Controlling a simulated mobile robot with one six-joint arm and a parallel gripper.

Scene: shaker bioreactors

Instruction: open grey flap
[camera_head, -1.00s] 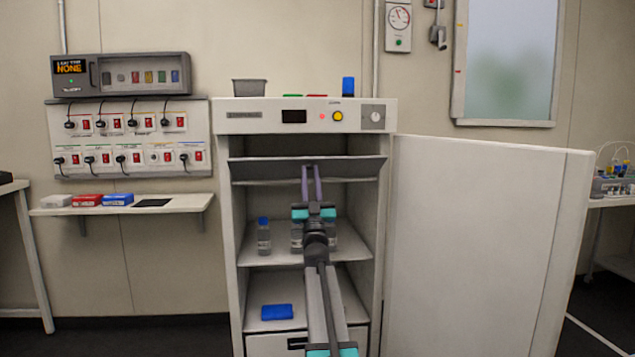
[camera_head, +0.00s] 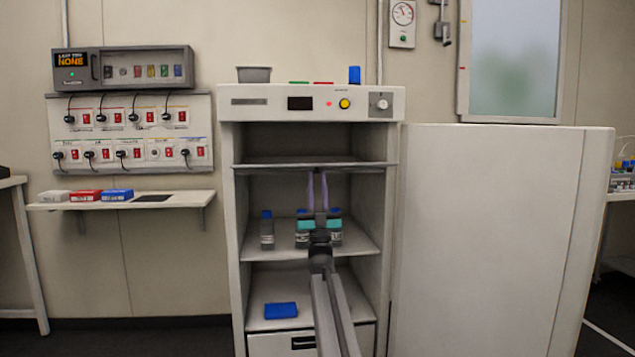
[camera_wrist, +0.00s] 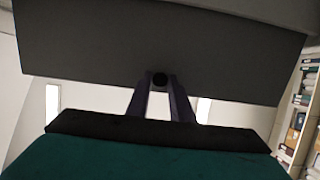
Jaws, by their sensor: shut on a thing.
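The grey flap (camera_head: 270,166) sits in the upper part of the open white cabinet. In the head view it shows nearly edge-on, close to level, with an open dark space above it. In the wrist view the flap (camera_wrist: 90,50) is a broad dark grey panel with a round black knob (camera_wrist: 160,79) near its edge. My gripper (camera_head: 317,173) reaches up from below to the flap's front edge. In the wrist view its two purple fingers (camera_wrist: 160,85) are closed on the knob from both sides.
The cabinet door (camera_head: 490,230) stands wide open to the right. Bottles (camera_head: 267,232) stand on the shelf below the flap, some behind my arm. A blue box (camera_head: 280,310) lies on the lower shelf. A grey tub (camera_head: 254,75) stands on the cabinet top.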

